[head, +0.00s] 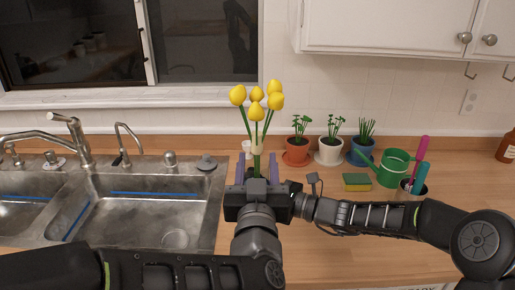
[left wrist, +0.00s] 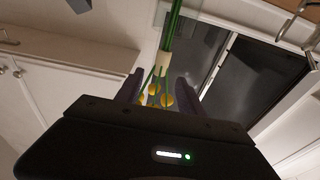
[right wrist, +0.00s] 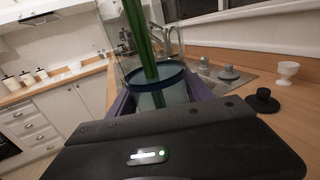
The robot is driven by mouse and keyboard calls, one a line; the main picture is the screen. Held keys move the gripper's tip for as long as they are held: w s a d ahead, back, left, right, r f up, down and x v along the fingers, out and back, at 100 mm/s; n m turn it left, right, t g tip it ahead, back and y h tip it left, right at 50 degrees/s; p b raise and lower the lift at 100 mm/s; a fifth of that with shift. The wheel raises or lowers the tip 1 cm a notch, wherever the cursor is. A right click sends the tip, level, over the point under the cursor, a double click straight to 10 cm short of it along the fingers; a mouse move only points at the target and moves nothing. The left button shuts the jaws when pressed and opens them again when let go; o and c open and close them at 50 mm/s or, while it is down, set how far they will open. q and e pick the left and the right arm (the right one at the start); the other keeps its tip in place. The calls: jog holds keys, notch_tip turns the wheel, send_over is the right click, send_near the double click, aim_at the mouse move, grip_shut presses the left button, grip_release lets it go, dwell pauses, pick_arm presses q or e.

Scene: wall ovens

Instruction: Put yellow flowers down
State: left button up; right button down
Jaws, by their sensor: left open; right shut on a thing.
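The yellow flowers (head: 257,96) stand upright on green stems above the counter in the head view. A pale band wraps the stems. In the left wrist view the yellow heads (left wrist: 154,97) show upside down between the fingers. My left gripper (head: 257,166) is open, its purple fingers apart on either side of the stems. My right gripper (right wrist: 158,94) is shut on a clear, blue-ringed vase (right wrist: 158,76) with the green stems (right wrist: 142,40) in it. In the head view the left hand hides most of the right gripper and the vase's lower part.
A double sink (head: 140,210) with faucets lies left. Right of the flowers stand several potted plants (head: 331,148), a sponge (head: 356,182), a green watering can (head: 394,166) and a tool cup (head: 411,190).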

jog(key=shift+r, duration=0.15)
pick_arm(q)
jog(key=shift+s, duration=0.5)
pick_arm(e)
jog(key=shift+c, duration=1.8)
grip_release()
jog(key=v, duration=1.2)
pick_arm(q)
jog(key=shift+s+f, duration=0.1)
pick_arm(e)
jog(key=shift+s, duration=0.15)
